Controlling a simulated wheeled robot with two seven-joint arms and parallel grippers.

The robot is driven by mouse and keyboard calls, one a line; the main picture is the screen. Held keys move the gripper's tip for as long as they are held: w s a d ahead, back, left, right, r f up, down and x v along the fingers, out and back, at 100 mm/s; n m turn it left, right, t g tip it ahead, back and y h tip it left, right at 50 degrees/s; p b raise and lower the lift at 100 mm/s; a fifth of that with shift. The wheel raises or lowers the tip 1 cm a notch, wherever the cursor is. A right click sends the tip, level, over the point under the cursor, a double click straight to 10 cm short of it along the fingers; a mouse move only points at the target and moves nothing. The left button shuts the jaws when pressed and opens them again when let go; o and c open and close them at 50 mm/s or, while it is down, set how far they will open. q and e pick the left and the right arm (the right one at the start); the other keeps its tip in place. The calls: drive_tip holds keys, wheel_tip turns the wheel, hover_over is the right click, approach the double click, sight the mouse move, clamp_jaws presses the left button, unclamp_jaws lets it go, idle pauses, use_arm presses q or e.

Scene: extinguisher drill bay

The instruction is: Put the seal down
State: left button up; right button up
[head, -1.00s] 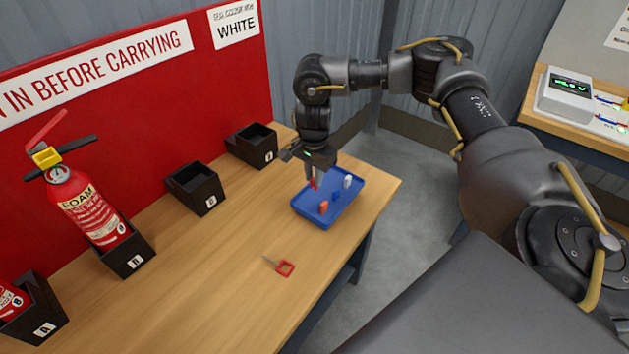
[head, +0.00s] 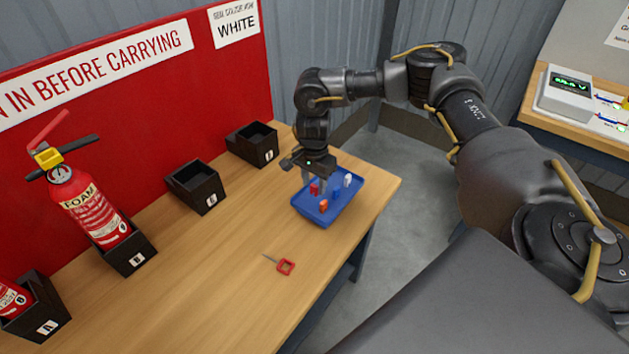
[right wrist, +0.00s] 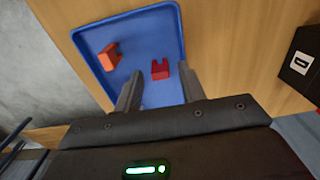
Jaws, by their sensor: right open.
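The red seal (head: 315,188) sits in the blue tray (head: 325,217) on the bench, and it also shows in the right wrist view (right wrist: 160,70). My right gripper (head: 322,187) is over the tray with its fingers apart. In the right wrist view the red seal lies by the gap between the open fingertips (right wrist: 158,78), with no finger seen touching it. An orange seal (head: 323,205) and a white seal (head: 347,181) are also in the tray. My left gripper is out of view.
Two empty black boxes (head: 195,188) (head: 253,146) stand by the red board. A foam extinguisher (head: 88,208) stands in another box, a second partly shows at left. Bare wood lies between.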

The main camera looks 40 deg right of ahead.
sight(314, 186)
drive_tip(key=shift+r, duration=0.15)
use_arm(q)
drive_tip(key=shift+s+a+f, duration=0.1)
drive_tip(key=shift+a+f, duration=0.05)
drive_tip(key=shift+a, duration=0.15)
use_arm(e)
wheel_tip(314, 186, up, 12)
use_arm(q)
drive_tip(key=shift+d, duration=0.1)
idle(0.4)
